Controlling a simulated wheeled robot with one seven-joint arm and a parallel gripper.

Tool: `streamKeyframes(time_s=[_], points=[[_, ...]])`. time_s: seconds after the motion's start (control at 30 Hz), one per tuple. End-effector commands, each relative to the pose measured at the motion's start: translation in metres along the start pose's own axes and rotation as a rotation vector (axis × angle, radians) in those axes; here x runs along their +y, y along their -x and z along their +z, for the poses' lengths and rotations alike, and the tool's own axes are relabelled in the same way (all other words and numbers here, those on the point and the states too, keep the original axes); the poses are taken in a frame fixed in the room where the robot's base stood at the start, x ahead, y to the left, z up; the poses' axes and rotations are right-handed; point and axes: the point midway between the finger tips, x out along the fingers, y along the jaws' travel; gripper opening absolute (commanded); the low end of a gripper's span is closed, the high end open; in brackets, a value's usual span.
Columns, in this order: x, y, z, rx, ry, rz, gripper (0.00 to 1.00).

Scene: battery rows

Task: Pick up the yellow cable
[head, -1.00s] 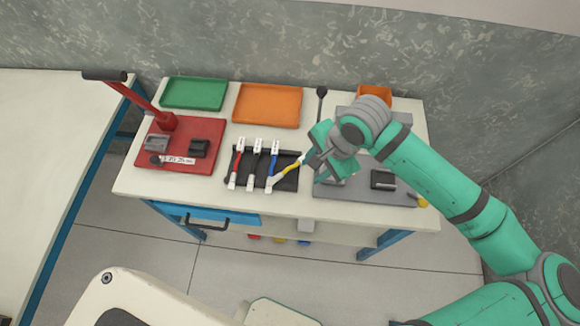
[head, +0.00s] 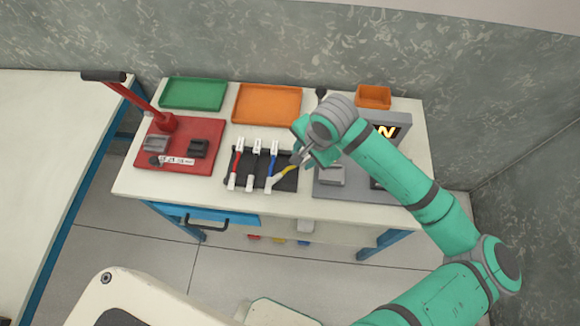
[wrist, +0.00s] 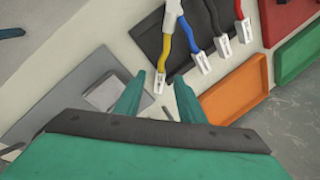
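The yellow cable (head: 289,169) lies at the right end of a row of cables on a dark mat (head: 288,182). It slants up and right, and its upper end is hidden by my gripper (head: 301,156) in the head view. In the wrist view the yellow cable (wrist: 167,52) runs down to a white connector (wrist: 159,86). My gripper (wrist: 159,76) is open there, with one fingertip on each side of the connector. A gap shows on both sides, so it does not look gripped. The height of the fingers above the mat is hard to tell.
Blue (head: 271,164), black (head: 252,166) and red (head: 236,165) cables lie left of the yellow one. A grey fixture (head: 330,176) stands to the right. Orange (head: 268,104) and green (head: 194,94) trays are behind. A red press base (head: 181,144) is at the left.

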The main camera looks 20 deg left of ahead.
Motion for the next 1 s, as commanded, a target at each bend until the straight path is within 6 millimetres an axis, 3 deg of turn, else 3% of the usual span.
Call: streamKeyframes(time_s=[0.4, 0.77, 0.9, 1.0], points=[[-0.002, -0.04, -0.001, -0.003, -0.002, 0.0, 0.36], [-0.002, -0.044, -0.002, -0.001, -0.001, 0.001, 0.36], [-0.002, -0.044, -0.002, -0.001, -0.001, 0.001, 0.02], [-0.002, -0.044, -0.002, -0.001, -0.001, 0.001, 0.0]])
